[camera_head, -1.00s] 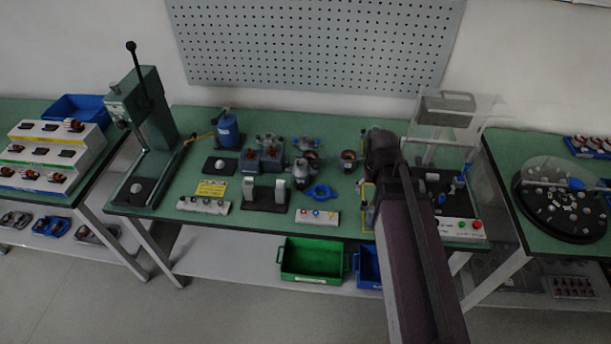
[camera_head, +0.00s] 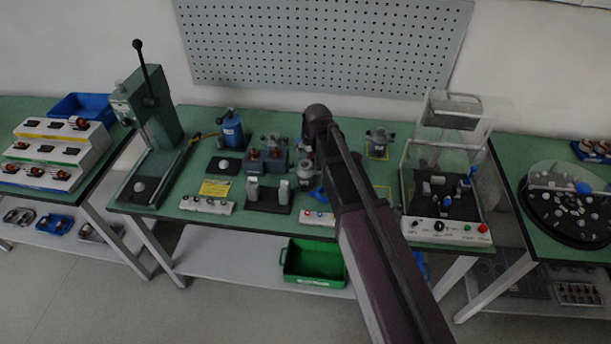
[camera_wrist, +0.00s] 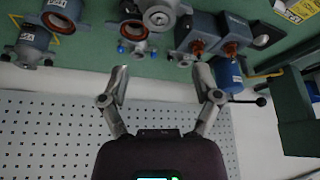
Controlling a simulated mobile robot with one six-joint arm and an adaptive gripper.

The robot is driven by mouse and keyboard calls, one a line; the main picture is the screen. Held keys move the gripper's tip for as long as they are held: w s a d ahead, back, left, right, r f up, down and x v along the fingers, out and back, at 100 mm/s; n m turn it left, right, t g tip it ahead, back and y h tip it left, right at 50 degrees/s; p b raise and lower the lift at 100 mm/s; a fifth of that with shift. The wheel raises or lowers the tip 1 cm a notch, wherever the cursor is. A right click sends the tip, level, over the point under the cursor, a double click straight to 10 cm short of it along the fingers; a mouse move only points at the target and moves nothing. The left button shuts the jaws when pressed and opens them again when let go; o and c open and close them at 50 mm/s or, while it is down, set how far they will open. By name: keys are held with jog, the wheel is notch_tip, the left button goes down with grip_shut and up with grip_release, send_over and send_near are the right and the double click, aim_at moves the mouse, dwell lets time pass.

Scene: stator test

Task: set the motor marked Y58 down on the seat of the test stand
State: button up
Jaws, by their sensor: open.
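My gripper (camera_wrist: 162,72) is open and empty in the wrist view, its two fingers wide apart. Several grey motors lie beyond the fingertips: one shows its round end at the top (camera_wrist: 160,14), and others with white labels are at the upper left (camera_wrist: 62,12) (camera_wrist: 30,42). I cannot read Y58 on any of them. In the head view my arm's end hangs above the middle of the bench, and its fingers are hidden. The test stand, as far as I can tell, is the clear-covered unit (camera_head: 408,165) with a black bed at the right; its seat is unclear.
A blue bottle-like unit (camera_head: 231,130), a black fixture with two pale posts (camera_head: 268,205) and a green lever press (camera_head: 150,110) stand to the left. A motor (camera_head: 379,138) sits right of my arm. A green bin (camera_head: 315,265) is below. A pegboard (camera_head: 320,45) stands behind.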

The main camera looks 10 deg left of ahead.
aim_at(306, 163)
jog(key=shift+f, duration=0.1)
jog(key=b+x, duration=0.8)
jog(key=shift+w+f, duration=0.1)
jog(key=shift+f, duration=0.1)
dwell(0.3)
jog(key=shift+f, duration=0.15)
dwell(0.4)
jog(key=shift+b+x, duration=2.4)
jog(key=shift+x, duration=0.05)
jog(key=c, duration=1)
jog(key=shift+w+r, duration=0.1)
jog(key=shift+r, duration=0.1)
notch_tip(306, 163, up, 10)
jog(key=p, duration=1)
jog(key=shift+f, duration=0.2)
